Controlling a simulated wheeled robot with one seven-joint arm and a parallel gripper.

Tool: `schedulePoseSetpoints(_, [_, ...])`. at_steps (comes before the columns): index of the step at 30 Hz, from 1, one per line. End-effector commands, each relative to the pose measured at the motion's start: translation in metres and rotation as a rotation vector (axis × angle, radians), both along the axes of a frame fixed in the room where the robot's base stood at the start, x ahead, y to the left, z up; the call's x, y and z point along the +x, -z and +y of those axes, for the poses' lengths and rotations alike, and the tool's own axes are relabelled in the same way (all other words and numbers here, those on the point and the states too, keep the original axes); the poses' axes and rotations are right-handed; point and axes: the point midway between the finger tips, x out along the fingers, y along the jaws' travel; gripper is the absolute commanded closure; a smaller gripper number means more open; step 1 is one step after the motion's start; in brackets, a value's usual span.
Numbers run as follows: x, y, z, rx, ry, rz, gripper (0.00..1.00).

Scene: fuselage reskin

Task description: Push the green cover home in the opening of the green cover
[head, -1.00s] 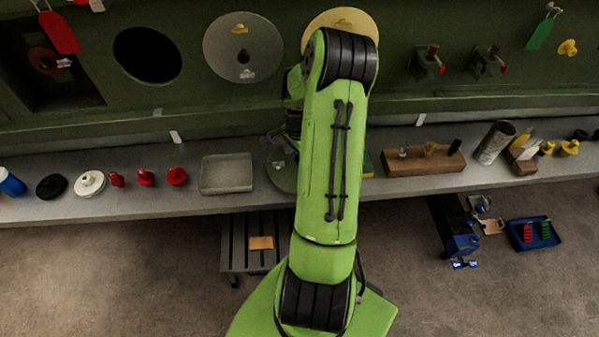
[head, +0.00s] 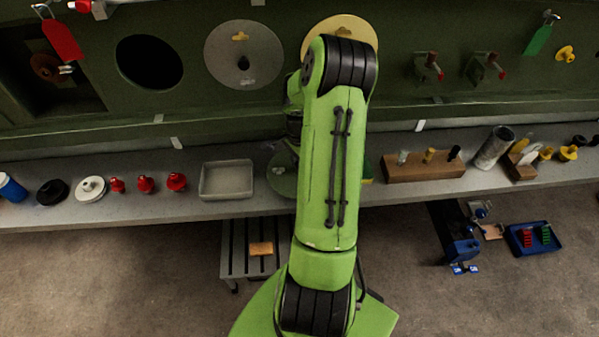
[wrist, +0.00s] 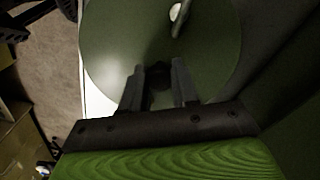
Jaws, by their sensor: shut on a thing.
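The green cover (wrist: 115,45) is a round flat disc that fills the upper middle of the wrist view. My gripper (wrist: 159,82) is shut on the cover's small dark central grip. In the head view, a green disc (head: 284,180), apparently this cover, shows beside my arm over the bench; my arm hides part of it and my fingers. A dark round opening (head: 149,61) is in the green fuselage wall at the upper left. I cannot tell whether it belongs to the green cover. No opening edge shows clearly around the held cover.
A grey disc (head: 221,54) and a yellow disc (head: 318,31) sit on the wall. The bench (head: 120,205) carries a grey tray (head: 226,180), red knobs (head: 146,184), and a wooden block (head: 424,168) with pegs. A slatted stand (head: 232,265) is below.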

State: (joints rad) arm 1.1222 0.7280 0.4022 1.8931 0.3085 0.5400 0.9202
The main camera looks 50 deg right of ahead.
Motion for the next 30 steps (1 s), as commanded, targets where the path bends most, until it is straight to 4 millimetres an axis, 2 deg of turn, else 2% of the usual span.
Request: schedulePoseSetpoints(30, [0.000, -0.030, 0.000, -0.001, 0.000, -0.001, 1.00])
